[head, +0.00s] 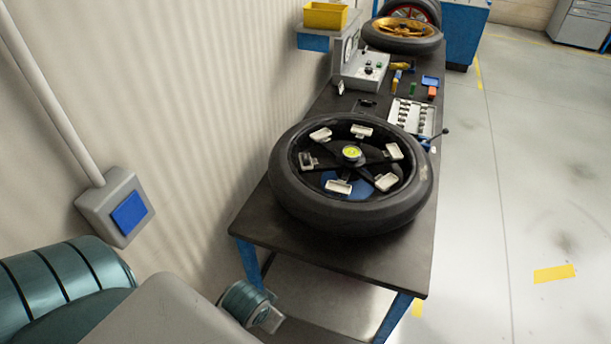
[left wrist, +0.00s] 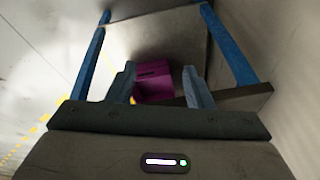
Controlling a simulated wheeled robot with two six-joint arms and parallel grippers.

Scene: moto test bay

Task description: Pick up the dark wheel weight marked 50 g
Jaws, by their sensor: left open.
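A black wheel (head: 284,195) lies flat on the dark bench, with several pale rectangular weights around its spokes, such as one pale weight (head: 339,187) near its front. A darker small weight (head: 308,160) sits at the wheel's left inside; its marking is too small to read. My left gripper (left wrist: 160,68) shows in the left wrist view, open and empty, its two fingers apart. It is low at the bench's near end, away from the wheel. My right gripper is not in view.
The bench (head: 330,250) has blue legs. A purple box (left wrist: 155,82) shows beyond my left fingers. A weight tray (head: 434,118), a grey control box (head: 362,80) and a gold-rimmed wheel (head: 402,30) stand farther back. The floor at right is clear.

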